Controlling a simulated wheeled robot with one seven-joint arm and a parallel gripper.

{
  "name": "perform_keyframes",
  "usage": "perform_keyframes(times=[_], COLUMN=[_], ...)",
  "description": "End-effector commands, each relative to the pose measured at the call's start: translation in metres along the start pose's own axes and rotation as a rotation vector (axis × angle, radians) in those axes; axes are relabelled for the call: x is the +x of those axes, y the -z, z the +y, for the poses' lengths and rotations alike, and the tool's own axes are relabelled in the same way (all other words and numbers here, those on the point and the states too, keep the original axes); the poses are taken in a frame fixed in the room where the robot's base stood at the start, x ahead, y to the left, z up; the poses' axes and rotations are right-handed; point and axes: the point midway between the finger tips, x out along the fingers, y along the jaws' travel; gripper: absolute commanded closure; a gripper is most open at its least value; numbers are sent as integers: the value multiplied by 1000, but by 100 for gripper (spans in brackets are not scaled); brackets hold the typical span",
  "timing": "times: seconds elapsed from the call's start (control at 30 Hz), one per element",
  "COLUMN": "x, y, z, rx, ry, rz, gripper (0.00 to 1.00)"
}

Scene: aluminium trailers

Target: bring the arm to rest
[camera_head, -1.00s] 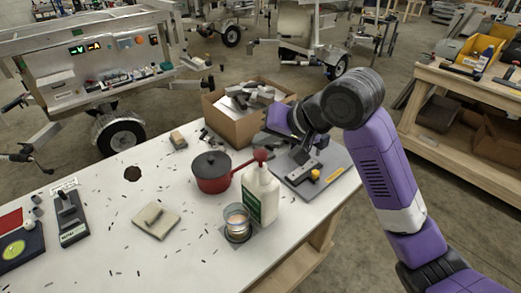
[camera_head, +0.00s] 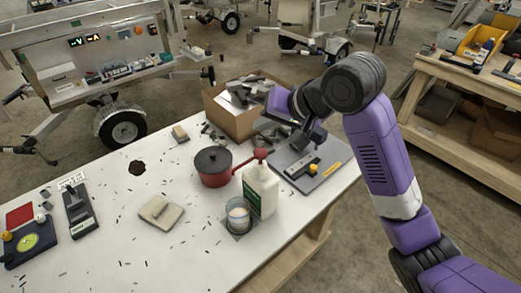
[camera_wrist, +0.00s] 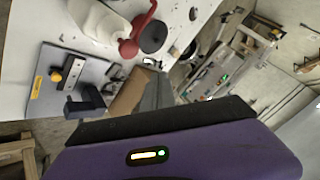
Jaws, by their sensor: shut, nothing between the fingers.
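My arm (camera_head: 375,150) reaches up from the lower right and bends over at the dark elbow-like joint.
A red pot (camera_head: 212,178), a white bottle (camera_head: 262,190) and a glass (camera_head: 238,215) stand on the table (camera_head: 190,265). A wooden workbench (camera_head: 450,80) is at right; open floor lies between.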

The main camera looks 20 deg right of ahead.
Motion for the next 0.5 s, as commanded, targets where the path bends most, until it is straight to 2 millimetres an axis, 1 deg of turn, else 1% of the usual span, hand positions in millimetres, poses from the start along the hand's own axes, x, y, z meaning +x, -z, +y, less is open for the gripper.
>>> perform_keyframes(times=[0.33, 0.43, 0.5], x=[0, -1, -4], y=[1, 12, 27], z=[-1, -10, -21], rx=[-15, -56, -98], ry=[3, 40, 77], rz=[3, 52, 118], gripper=[100, 100, 100])
